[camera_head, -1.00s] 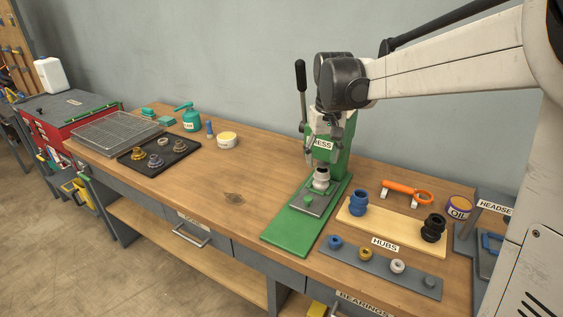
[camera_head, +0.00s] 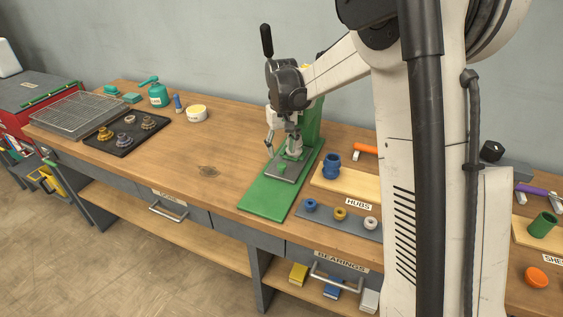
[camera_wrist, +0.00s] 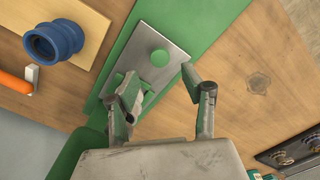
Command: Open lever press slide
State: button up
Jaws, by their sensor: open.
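The green lever press stands on the bench, with its column (camera_head: 309,122) partly hidden by my arm and its green base (camera_head: 262,201) reaching toward the front edge. Its black-handled lever (camera_head: 266,40) stands upright. The grey slide plate (camera_head: 289,176) lies on the base with a green knob (camera_head: 281,168) near its front end. In the wrist view the plate (camera_wrist: 143,36) and the round knob (camera_wrist: 160,57) show just beyond the fingertips. My gripper (camera_wrist: 160,80) is open and empty, with its fingers spread over the plate. My arm hides the press head.
A blue hub (camera_head: 332,166) stands on a wooden board right of the press. A grey strip (camera_head: 326,214) with several bearings lies in front of it. An orange-handled tool (camera_head: 366,149) lies behind. The bench left of the press is clear up to the black tray (camera_head: 113,143).

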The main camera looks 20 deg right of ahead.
aim_at(282, 164)
jog(key=shift+f, duration=2.8)
grip_shut()
